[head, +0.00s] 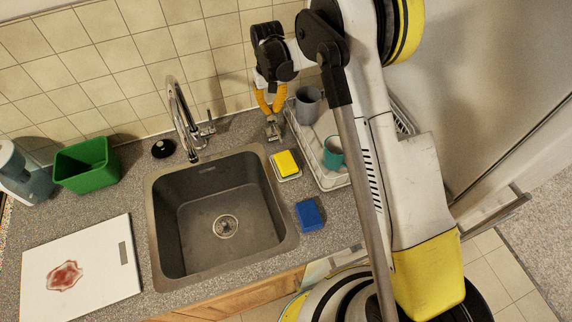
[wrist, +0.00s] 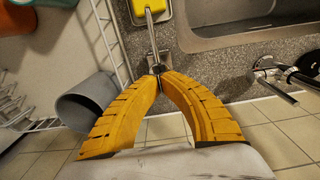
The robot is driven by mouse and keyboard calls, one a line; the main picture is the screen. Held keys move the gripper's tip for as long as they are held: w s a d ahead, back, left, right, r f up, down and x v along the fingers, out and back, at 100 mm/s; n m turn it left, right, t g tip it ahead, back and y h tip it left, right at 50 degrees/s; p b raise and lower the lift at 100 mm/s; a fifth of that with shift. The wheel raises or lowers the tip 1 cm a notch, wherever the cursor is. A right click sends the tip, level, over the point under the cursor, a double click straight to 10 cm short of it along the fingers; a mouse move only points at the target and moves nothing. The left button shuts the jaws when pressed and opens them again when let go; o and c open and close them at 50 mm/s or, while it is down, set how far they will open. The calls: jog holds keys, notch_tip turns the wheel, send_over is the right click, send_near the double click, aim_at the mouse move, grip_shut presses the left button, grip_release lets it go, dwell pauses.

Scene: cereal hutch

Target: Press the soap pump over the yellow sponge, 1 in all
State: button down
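The soap pump (head: 273,131) stands on the counter behind the yellow sponge, close to the drying rack. In the wrist view its metal spout (wrist: 151,32) points toward the yellow sponge (wrist: 151,8). The sponge (head: 286,163) lies on a small pale dish right of the sink. My gripper (head: 270,111) is directly over the pump head, pointing down. In the wrist view the orange fingers curve together and their tips (wrist: 158,72) meet at the pump head, with nothing seen held between them. I cannot tell whether the tips touch the pump; they partly hide its head.
The drying rack (head: 326,178) with a grey cup (head: 308,104) and a teal cup (head: 333,152) stands right of the gripper. The sink (head: 195,256) and faucet (head: 181,118) are left. A blue sponge (head: 309,215) lies nearer. The tiled wall is close behind.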

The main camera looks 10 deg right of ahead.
aim_at(272, 119)
jog(key=shift+f+b, duration=2.3)
jog(key=shift+f, duration=0.4)
jog(key=shift+r, duration=0.1)
jog(key=shift+r+p, duration=1.3)
jog(key=shift+r, duration=1.3)
jog(key=shift+r+p, duration=1.25)
jog(key=shift+r, duration=1.75)
